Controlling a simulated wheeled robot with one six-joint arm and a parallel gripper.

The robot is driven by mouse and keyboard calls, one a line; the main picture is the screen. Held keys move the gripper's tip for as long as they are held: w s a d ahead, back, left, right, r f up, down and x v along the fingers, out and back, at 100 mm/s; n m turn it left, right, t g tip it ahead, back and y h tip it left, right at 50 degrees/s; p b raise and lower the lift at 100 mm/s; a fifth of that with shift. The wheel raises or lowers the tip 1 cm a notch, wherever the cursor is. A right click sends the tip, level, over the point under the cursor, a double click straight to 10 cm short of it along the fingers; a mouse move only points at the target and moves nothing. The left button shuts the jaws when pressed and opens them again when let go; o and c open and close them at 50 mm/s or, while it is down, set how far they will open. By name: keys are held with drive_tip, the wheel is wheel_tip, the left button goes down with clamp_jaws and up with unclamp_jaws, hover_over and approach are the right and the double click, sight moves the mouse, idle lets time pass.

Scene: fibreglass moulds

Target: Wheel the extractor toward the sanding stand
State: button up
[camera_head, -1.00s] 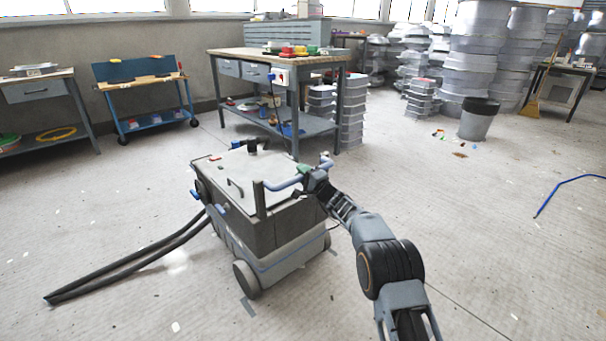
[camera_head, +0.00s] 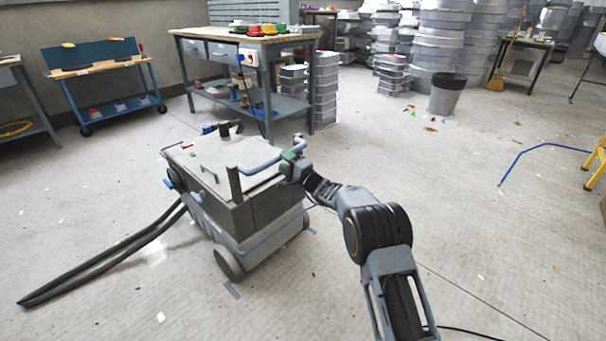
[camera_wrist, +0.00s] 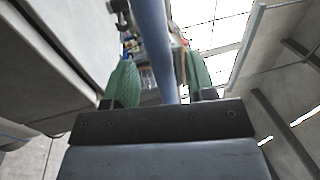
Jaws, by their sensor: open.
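The extractor (camera_head: 212,158) is a grey, wheeled box with a pale lid, standing upright on the floor left of the middle. Its blue handle bar (camera_head: 258,166) sticks out at the right end. My gripper (camera_head: 292,164) is at the right end of that bar. In the wrist view the handle bar (camera_wrist: 151,35) runs between the two green finger pads of my gripper (camera_wrist: 161,76). The pads stand apart, with gaps beside the bar. I cannot tell for sure which piece of furniture is the sanding stand.
Two dark hoses (camera_head: 105,258) trail left from the extractor. A workbench (camera_head: 222,38) stands behind it, with a blue-backed trolley (camera_head: 100,72) to its left. The floor between is mostly clear.

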drive_tip(key=p+v, duration=0.2)
drive_tip(key=v, duration=0.7)
drive_tip(key=s+d+r+n+g+h+p, duration=0.1)
drive_tip(key=s+r+n+g+p, duration=0.3)
drive_tip(key=s+r+p, duration=0.65)
drive_tip(key=s+r+n+g+h+p, duration=0.15)
drive_tip(key=s+r+g+p, duration=0.5)
drive_tip(key=r, duration=0.75)
drive_tip(key=s+d+r+n+t+h+p, duration=0.1)
drive_tip(key=s+d+r+n+h+p, duration=0.1)
drive_tip(key=s+d+r+h+p, duration=1.1)
drive_tip(key=shift+s+d+r+p, duration=2.65)
drive_tip(key=shift+s+d+p, duration=0.75)
drive_tip(key=shift+p, duration=1.15)
